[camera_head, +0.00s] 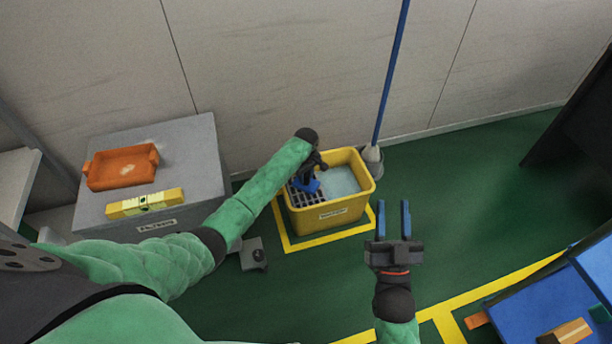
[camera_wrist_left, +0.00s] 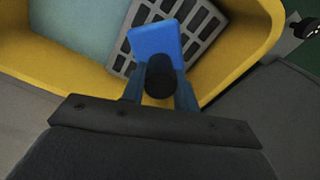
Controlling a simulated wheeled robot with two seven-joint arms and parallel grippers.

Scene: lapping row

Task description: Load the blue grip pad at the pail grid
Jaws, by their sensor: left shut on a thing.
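The yellow pail (camera_head: 333,216) stands on the floor near the wall, with pale water on its right side and a grey slotted grid (camera_head: 301,199) on its left. My left gripper (camera_head: 309,180) reaches down over the grid side. It is shut on the dark round grip of the blue grip pad (camera_head: 313,187). In the left wrist view the blue pad (camera_wrist_left: 155,43) lies over part of the grid (camera_wrist_left: 203,27), just beyond the fingers (camera_wrist_left: 160,85). I cannot tell whether the pad touches the grid. My right gripper (camera_head: 393,205) is open and empty, right of the pail.
A grey cabinet (camera_head: 190,160) at left bears an orange tray (camera_head: 122,167) and a yellow level-like bar (camera_head: 145,203). A blue pole (camera_head: 391,75) stands in a grey bucket (camera_head: 373,166) close behind the pail. A blue surface with blocks (camera_head: 545,310) is at lower right.

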